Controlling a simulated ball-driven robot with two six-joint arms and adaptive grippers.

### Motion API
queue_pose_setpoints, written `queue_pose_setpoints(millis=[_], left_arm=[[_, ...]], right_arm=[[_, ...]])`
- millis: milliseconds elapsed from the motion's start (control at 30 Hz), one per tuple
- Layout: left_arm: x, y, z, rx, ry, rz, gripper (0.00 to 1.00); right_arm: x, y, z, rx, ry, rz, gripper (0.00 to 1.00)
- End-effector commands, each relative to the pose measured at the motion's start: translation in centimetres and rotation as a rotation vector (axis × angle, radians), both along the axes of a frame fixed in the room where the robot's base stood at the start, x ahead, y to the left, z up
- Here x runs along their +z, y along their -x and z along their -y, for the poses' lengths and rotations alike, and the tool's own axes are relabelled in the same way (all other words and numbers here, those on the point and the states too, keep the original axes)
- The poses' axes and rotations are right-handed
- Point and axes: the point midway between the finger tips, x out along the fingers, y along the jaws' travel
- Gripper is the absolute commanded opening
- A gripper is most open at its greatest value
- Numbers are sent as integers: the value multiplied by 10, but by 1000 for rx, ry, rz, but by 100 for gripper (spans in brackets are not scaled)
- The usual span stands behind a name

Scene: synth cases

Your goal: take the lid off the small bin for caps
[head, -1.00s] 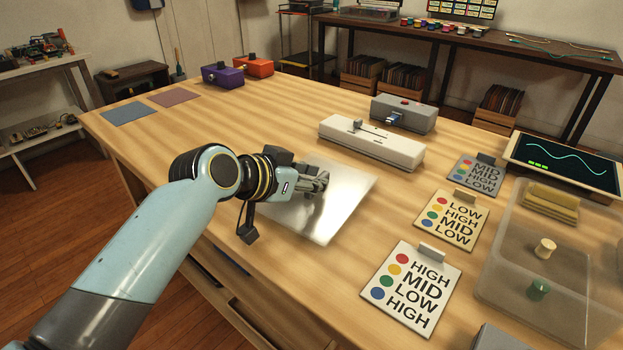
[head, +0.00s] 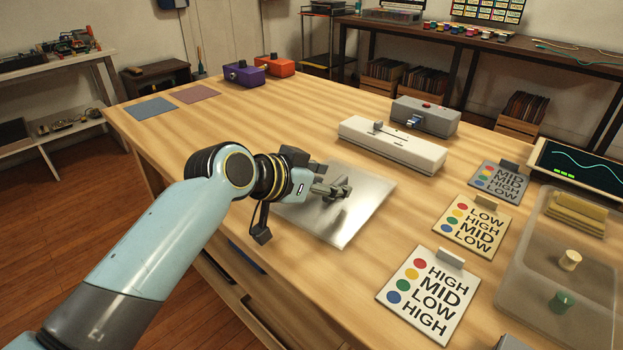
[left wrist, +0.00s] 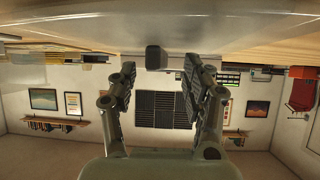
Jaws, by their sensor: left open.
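My left gripper (head: 338,189) is low over a shiny metal sheet (head: 362,218) that lies flat on the wooden table. In the left wrist view, which is upside down, its two fingers (left wrist: 160,66) stand apart. A small dark grey block (left wrist: 155,58) shows between them against the metal surface (left wrist: 220,30); I cannot tell whether it is a lid's knob. I cannot make out a bin for caps or its lid with certainty. A translucent tray (head: 520,285) at the right has a cream knob (head: 570,260) and a green knob (head: 561,301). My right gripper is out of view.
Three cards (head: 428,294) with coloured dots lie right of the sheet. A white slider box (head: 392,145) and a grey box (head: 425,116) stand behind it. Purple (head: 243,75) and orange (head: 274,66) boxes stand at the far end. The table's left middle is clear.

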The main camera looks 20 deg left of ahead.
Motion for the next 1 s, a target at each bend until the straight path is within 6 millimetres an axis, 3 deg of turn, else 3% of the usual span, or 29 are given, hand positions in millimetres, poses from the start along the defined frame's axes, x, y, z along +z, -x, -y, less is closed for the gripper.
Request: queue_pose_setpoints(millis=[300, 500, 1000], left_arm=[[33, 54, -24, -2, -6, 0, 50], [51, 80, -36, -2, -5, 1, 50], [57, 88, -38, -1, 0, 1, 50]], right_arm=[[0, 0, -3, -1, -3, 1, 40], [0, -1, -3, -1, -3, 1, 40], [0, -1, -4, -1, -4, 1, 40]])
